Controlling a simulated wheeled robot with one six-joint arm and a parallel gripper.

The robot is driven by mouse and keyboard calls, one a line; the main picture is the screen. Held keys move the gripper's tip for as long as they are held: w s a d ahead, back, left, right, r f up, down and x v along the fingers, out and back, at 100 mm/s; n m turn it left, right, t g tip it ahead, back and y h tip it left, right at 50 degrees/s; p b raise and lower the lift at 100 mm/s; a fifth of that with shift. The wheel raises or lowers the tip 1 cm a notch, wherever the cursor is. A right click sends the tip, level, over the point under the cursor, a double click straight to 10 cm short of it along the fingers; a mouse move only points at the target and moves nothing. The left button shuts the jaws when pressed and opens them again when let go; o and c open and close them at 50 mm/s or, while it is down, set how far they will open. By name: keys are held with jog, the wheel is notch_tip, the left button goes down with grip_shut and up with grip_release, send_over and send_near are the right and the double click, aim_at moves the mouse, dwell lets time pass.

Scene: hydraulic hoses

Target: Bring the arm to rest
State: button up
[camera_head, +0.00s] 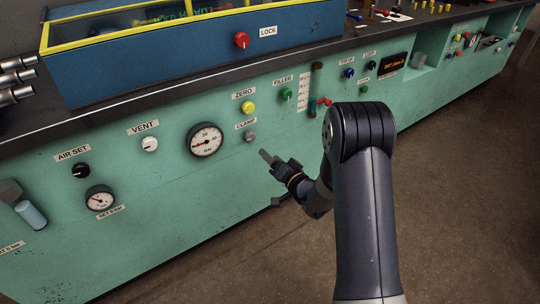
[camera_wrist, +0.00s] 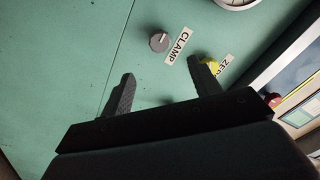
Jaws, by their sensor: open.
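My gripper (camera_head: 270,178) is open and empty in front of the green bench panel (camera_head: 235,190), below the grey CLAMP knob (camera_head: 250,137). My arm bends down and to the left from a dark upper joint. In the wrist view my gripper (camera_wrist: 162,70) shows two dark fingers spread apart. The CLAMP knob (camera_wrist: 159,42) lies beyond the gap between them, apart from both in the picture. The yellow ZERO knob (camera_wrist: 211,66) is partly hidden behind the right finger.
A pressure gauge (camera_head: 206,140) and the white VENT knob (camera_head: 150,144) sit left of my gripper. A red valve handle (camera_head: 324,102) is close to my arm. A blue box (camera_head: 190,58) stands on the dark worktop. The brown floor (camera_head: 465,200) at right is clear.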

aim_at(252, 138)
jog(key=shift+w, duration=0.1)
jog(key=b+x, duration=0.2)
jog(key=x, duration=0.8)
jog(key=shift+w+a, duration=0.25)
jog(key=shift+a, duration=0.05)
jog(key=shift+s+d, duration=0.1)
